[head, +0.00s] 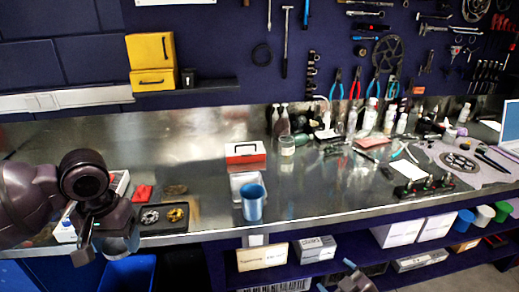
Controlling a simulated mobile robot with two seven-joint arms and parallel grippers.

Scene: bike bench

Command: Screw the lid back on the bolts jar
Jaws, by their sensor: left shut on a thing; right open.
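My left gripper (104,244) is at the lower left, over the bench's front edge. It is shut on a rounded, grey-blue, see-through thing (120,244) that looks like the jar; the fingers and wrist hide part of it. I cannot make out its contents or whether a lid is on it. My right gripper (352,277) shows only in part at the bottom edge, in front of the bench and below its top, with its jaws open and nothing seen between them. Another small clear jar (287,146) stands upright towards the back of the bench. I cannot pick out a loose lid.
The metal bench (330,200) has clear room right of the blue cup (253,203). A dark tray (164,219) with round parts lies beside my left gripper. A red-and-white box (245,152) stands behind the cup. Tools and bottles crowd the right. Boxes fill the shelf below.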

